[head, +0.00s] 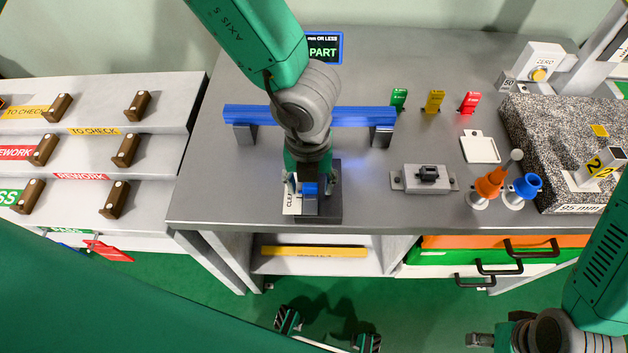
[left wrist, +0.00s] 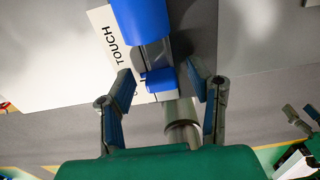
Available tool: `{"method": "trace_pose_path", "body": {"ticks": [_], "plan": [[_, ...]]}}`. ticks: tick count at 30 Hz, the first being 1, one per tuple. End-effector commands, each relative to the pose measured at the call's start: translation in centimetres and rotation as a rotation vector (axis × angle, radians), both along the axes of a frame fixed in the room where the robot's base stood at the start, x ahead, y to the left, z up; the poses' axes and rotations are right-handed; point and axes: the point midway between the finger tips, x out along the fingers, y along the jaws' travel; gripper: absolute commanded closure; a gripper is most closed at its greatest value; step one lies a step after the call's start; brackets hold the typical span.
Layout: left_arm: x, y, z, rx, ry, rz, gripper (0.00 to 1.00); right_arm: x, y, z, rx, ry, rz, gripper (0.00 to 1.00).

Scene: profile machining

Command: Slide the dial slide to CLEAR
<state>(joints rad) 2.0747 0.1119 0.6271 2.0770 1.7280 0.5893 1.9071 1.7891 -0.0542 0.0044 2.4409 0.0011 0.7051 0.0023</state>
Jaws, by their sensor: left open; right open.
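The dial slide stands on a dark base (head: 330,208) near the front edge of the grey bench. A white label reading CLEAR (head: 291,203) lies at its left side. In the left wrist view, a white label with the word TOUCH (left wrist: 116,52) is beside the big blue part (left wrist: 142,18). A small blue block (left wrist: 160,80) sits between my left fingertips. My left gripper (head: 306,184) is over the slide, open; its fingers (left wrist: 160,84) flank the block with gaps visible. My right gripper (head: 484,340) is low at the bottom right, partly cut off, away from the slide.
A blue profile (head: 345,116) rests on two supports behind my left gripper. A small grey fixture (head: 424,178), orange and blue cones (head: 490,184) and a granite block (head: 560,140) stand to the right. A stepped rack (head: 90,165) is at left.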

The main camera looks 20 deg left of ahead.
Motion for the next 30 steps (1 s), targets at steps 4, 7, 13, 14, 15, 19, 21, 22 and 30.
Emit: {"method": "trace_pose_path", "body": {"ticks": [4,7,13,14,15,19,21,22,30], "plan": [[-0.1,-0.3,0.1,0.009,-0.001,0.001,0.96,0.0,0.1,0.0,0.001,0.0,0.002,0.49],[-0.2,-0.5,0.1,0.018,0.001,0.002,1.0,0.0,0.1,0.0,0.001,0.0,0.001,0.49],[-0.3,-0.5,0.1,0.018,0.0,0.002,1.0,0.0,0.0,0.0,0.0,0.0,0.0,0.49],[-0.2,-0.5,0.1,0.016,0.0,0.001,1.0,0.0,0.0,0.0,0.0,0.0,0.0,0.49],[-0.2,-0.6,0.1,0.013,-0.001,0.0,1.0,0.0,0.0,0.0,0.0,0.0,0.0,0.49],[-1.3,-0.9,0.1,0.005,0.0,-0.002,1.0,0.0,0.0,-0.3,0.0,0.0,0.0,0.49],[-1.7,-1.1,0.1,0.005,0.001,-0.002,1.0,0.0,0.0,-0.3,0.0,0.0,0.001,0.49],[-1.7,-1.1,0.1,0.006,0.002,-0.001,1.0,0.0,0.0,-0.3,0.001,-0.001,0.001,0.49],[-2.0,-1.2,0.1,0.014,0.004,0.0,0.53,0.0,0.0,-0.3,0.0,0.0,0.001,0.49]]}}
